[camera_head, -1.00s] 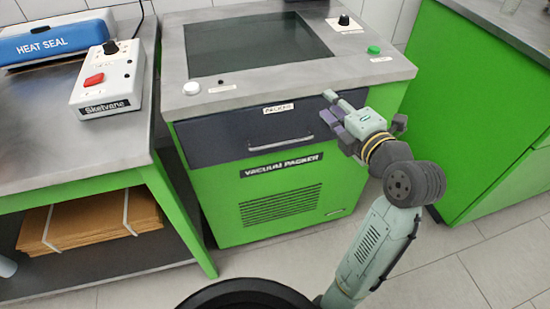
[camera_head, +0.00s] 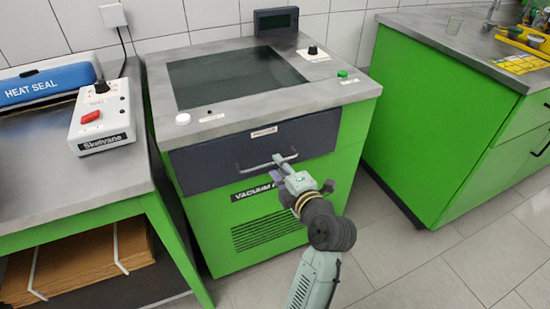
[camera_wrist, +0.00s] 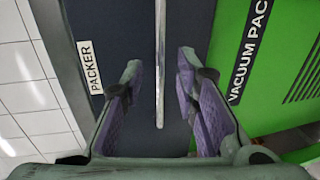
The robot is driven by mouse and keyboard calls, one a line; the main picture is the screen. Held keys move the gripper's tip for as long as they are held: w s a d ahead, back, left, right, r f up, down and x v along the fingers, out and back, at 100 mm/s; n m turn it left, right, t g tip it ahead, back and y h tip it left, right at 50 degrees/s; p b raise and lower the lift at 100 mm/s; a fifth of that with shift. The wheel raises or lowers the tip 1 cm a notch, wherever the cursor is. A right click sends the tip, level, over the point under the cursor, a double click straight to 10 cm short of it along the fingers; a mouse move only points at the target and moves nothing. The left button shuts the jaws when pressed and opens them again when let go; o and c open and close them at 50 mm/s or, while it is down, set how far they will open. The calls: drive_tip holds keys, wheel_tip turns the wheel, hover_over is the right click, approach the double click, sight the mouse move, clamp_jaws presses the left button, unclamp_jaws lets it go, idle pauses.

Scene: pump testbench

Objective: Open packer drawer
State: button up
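The packer drawer (camera_head: 215,163) is the dark front panel under the top of the green vacuum packer, and it looks flush with the cabinet. Its silver bar handle (camera_head: 250,168) runs across the panel. My gripper (camera_head: 284,164) is at the right part of the handle in the head view. In the wrist view my gripper (camera_wrist: 159,68) is open, with one purple-padded finger on each side of the handle (camera_wrist: 160,45). Gaps show between the bar and both fingers. The PACKER label (camera_wrist: 90,66) is left of the fingers. My gripper hides part of the VACUUM PACKER sign (camera_head: 252,191).
A bench with a heat sealer (camera_head: 45,85) and a white control box (camera_head: 102,118) stands close on the left. A green cabinet (camera_head: 430,120) stands on the right. Tiled floor (camera_head: 420,265) is free in front and between packer and cabinet.

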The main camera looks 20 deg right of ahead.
drive_tip(key=shift+p+x, duration=0.35)
drive_tip(key=shift+x, duration=1.4)
drive_tip(key=shift+c, duration=0.5)
clamp_jaws()
